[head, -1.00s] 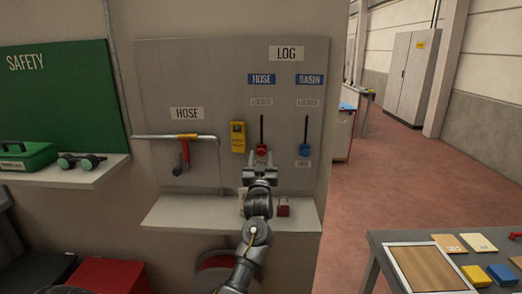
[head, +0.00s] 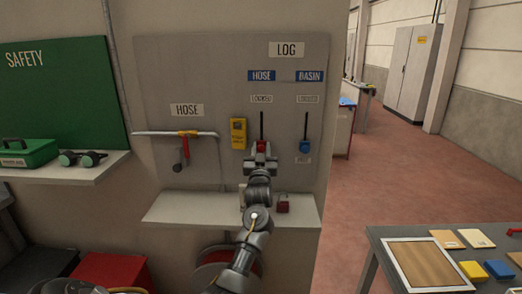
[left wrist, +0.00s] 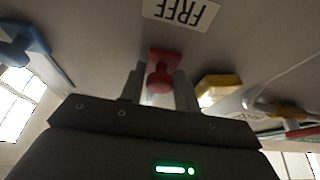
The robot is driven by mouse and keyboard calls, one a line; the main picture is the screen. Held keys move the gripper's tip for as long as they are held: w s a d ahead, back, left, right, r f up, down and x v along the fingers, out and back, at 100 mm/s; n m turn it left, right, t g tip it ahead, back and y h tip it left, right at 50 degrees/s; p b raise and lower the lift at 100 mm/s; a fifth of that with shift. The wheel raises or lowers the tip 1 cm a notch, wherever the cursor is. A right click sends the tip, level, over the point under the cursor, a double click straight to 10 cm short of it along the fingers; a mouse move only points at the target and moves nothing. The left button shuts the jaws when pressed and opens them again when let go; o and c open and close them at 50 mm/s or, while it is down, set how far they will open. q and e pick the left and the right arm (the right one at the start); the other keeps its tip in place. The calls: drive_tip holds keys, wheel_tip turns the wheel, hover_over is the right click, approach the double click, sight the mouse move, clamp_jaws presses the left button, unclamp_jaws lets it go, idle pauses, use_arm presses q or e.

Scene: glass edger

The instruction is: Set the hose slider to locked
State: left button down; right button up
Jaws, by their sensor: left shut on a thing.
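The hose slider's red knob (head: 261,147) sits at the low end of its dark vertical track (head: 262,125), under the blue HOSE label (head: 261,76) and a small pale label that seems to read LOCKED (head: 261,98). My left gripper (head: 260,155) is at the knob, shut on it. In the left wrist view, which is upside down, the red knob (left wrist: 160,76) is between the two fingers of the left gripper (left wrist: 159,88), close to the FREE label (left wrist: 181,12). The gripper hides that label in the head view. My right gripper is not in view.
The blue basin slider knob (head: 305,146) is just right, at the low end of its track. A yellow device (head: 238,133) hangs close on the left, and the hose valve (head: 187,134) is farther left. A shelf (head: 190,211) juts out below with a small red item (head: 282,205).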

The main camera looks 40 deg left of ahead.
sight(262, 110)
use_arm(q)
wheel_tip(262, 110, up, 12)
drive_tip(key=p, duration=0.7)
drive_tip(key=shift+f, duration=0.2)
drive_tip(key=c, duration=1.4)
unclamp_jaws()
drive_tip(key=shift+r, duration=0.1)
drive_tip(key=shift+o, duration=1.1)
drive_tip(key=shift+f, duration=0.2)
